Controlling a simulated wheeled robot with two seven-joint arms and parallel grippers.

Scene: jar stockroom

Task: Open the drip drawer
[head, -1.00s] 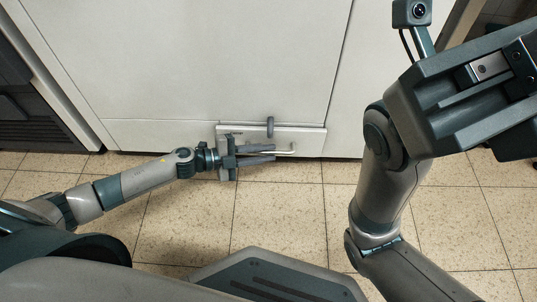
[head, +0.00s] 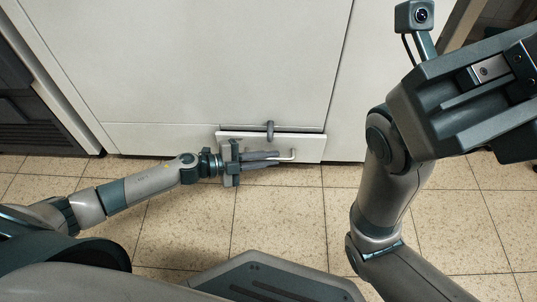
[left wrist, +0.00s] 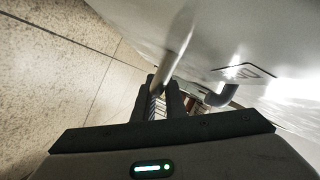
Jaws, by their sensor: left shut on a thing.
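The drip drawer (head: 228,145) is a low white front at the foot of a white cabinet in the head view. It stands slightly out, with a dark gap along its top edge. Its pale bar handle (head: 292,156) shows at the right of my left gripper's fingers. My left gripper (head: 277,158) reaches in from the left and is shut on the handle. In the left wrist view the handle bar (left wrist: 178,50) runs between the fingertips (left wrist: 163,88). The drawer's inside is not visible. My right gripper (head: 488,70) is raised at the upper right, its fingertips not clear.
A grey hook-shaped part (head: 270,131) hangs just above the drawer on the cabinet (head: 200,60). Tiled floor (head: 290,205) in front of the drawer is clear up to my base. A dark vented unit (head: 40,120) stands at the left.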

